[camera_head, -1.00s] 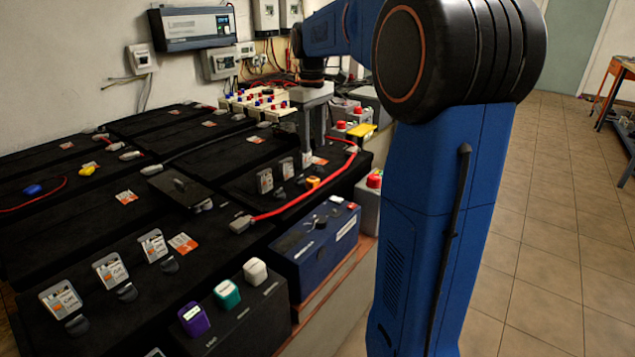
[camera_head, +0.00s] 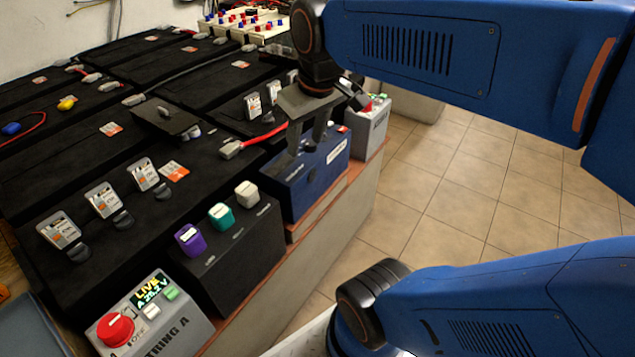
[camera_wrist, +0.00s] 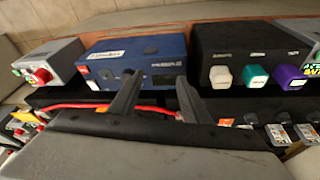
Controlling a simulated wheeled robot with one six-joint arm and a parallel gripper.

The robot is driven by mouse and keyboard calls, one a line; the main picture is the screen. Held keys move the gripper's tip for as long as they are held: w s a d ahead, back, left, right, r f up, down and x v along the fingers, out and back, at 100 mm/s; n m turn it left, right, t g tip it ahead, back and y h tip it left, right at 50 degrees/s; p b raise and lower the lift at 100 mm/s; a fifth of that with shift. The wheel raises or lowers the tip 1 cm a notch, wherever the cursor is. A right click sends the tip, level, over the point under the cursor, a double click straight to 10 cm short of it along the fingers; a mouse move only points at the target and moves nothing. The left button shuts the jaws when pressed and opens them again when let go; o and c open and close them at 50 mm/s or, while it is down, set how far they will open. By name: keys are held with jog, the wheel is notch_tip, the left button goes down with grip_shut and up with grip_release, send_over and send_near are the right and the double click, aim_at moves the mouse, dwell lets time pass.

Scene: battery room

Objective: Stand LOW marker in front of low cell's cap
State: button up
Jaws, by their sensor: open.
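My gripper (camera_head: 302,152) points down with its fingers apart and empty, over the blue case (camera_head: 318,188). In the wrist view the two fingertips (camera_wrist: 157,84) show against the same case (camera_wrist: 118,62). A black box beside it carries three small blocks: white (camera_head: 247,194), teal (camera_head: 221,216) and purple (camera_head: 189,239). Their labels are too small to read, so I cannot tell which is the LOW marker. Silver cards (camera_head: 104,201) stand on the black battery tops with dark caps (camera_head: 122,218) close by. I cannot tell which cell is low.
A grey control box (camera_head: 150,318) with a red button and lit display is at the near left. A red cable (camera_head: 262,136) crosses the battery top by my gripper. Another grey box (camera_head: 368,122) stands beyond the blue case. Open tiled floor (camera_head: 450,190) lies to the right.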

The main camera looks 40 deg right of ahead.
jog(key=s+a+f+m+t, duration=0.1)
jog(key=s+a+f, duration=0.1)
jog(key=s+f, duration=0.4)
jog(key=shift+s+f, duration=0.15)
jog(key=shift+s, duration=0.5)
jog(key=shift+a, duration=0.1)
dwell(0.6)
